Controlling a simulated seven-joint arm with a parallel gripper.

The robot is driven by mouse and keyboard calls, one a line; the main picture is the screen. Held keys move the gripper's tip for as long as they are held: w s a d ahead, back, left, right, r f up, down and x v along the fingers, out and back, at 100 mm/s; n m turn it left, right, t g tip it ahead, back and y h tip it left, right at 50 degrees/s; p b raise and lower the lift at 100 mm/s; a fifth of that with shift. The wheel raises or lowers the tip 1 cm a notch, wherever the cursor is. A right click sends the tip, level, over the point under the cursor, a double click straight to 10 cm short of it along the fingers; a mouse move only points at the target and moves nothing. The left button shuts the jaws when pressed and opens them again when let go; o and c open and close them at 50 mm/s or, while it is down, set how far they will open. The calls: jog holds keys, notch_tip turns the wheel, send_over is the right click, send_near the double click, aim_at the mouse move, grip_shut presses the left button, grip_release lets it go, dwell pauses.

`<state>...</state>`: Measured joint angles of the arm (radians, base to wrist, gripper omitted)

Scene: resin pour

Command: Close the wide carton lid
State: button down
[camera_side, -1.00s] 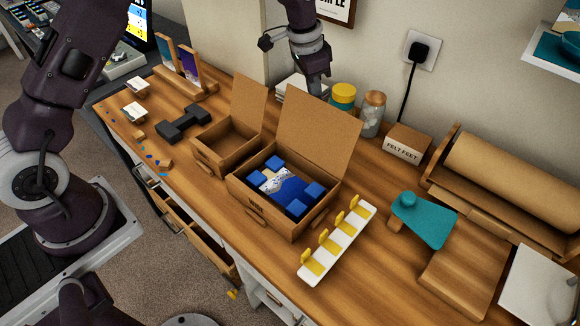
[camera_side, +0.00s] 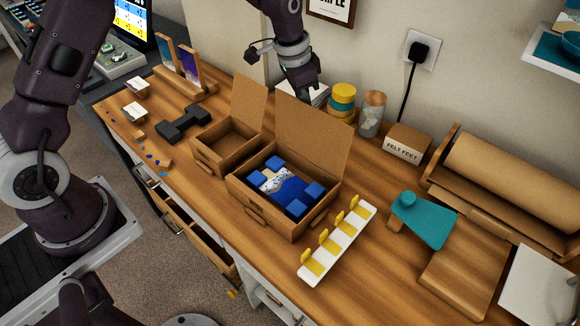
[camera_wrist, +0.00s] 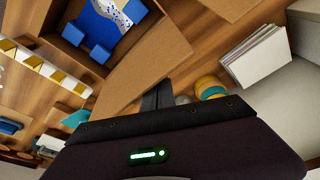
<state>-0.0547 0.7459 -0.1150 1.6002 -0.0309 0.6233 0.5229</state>
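The wide carton (camera_side: 255,204) stands on the wooden bench with its lid (camera_side: 312,138) raised upright at the back. Inside lie a blue and white patterned item (camera_side: 281,185) and several blue corner blocks. My gripper (camera_side: 305,92) is behind the lid, near its top edge; its fingertips are partly hidden by the lid in the side view. In the wrist view the dark fingers (camera_wrist: 158,96) show close together beside the lid (camera_wrist: 150,65), with nothing visible between them. Whether they touch the lid I cannot tell.
A narrower open carton (camera_side: 228,150) stands just left of the wide one. A white rack with yellow clips (camera_side: 338,243) lies to its right. A jar (camera_side: 371,114), yellow-and-teal tins (camera_side: 342,101) and a stack of white booklets (camera_side: 300,92) stand behind, near the wall.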

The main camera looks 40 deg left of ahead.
jog(key=s, duration=0.5)
jog(key=shift+s, duration=0.15)
dwell(0.4)
notch_tip(320, 180, up, 9)
dwell(0.5)
dwell(0.5)
